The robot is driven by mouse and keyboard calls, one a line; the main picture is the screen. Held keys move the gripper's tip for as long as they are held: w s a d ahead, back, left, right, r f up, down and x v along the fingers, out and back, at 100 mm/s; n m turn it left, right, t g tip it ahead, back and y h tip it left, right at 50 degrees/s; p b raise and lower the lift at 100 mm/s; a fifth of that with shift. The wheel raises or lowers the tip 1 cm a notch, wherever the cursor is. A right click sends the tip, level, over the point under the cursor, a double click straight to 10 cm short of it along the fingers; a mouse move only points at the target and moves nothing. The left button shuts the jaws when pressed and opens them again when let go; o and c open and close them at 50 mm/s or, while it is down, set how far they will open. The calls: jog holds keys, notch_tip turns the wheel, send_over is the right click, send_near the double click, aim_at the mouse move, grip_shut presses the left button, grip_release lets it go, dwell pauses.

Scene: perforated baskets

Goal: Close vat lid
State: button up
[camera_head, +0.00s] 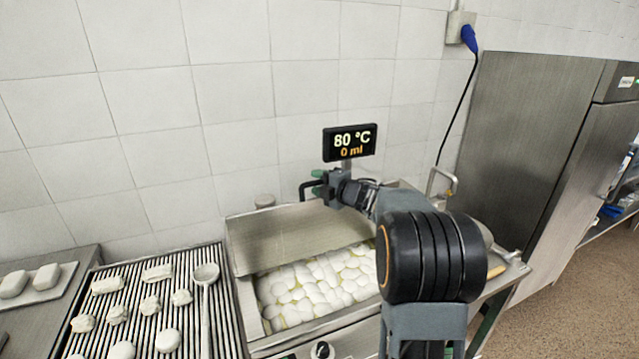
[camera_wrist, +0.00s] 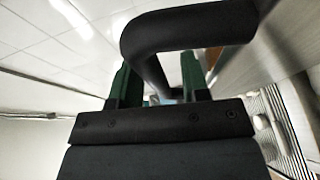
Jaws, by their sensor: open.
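The steel vat (camera_head: 322,329) stands in the middle of the head view, filled with white rounded pieces in liquid. Its metal lid (camera_head: 285,238) is raised, tilted up at the back. A black handle (camera_head: 305,188) shows at the lid's top edge and looms large in the wrist view (camera_wrist: 190,30). My gripper (camera_head: 320,183) is at this handle. In the wrist view its green fingers (camera_wrist: 160,80) are apart, and part of the handle's bend shows between them. I cannot tell whether either finger touches it.
A display (camera_head: 349,142) reading 80 °C and 0 ml stands behind the vat. A slatted rack (camera_head: 225,325) with white pieces and a ladle (camera_head: 206,275) lies left. A tall steel cabinet (camera_head: 510,130) stands right. The tiled wall (camera_head: 230,110) is close behind.

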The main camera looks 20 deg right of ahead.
grip_shut()
dwell(0.4)
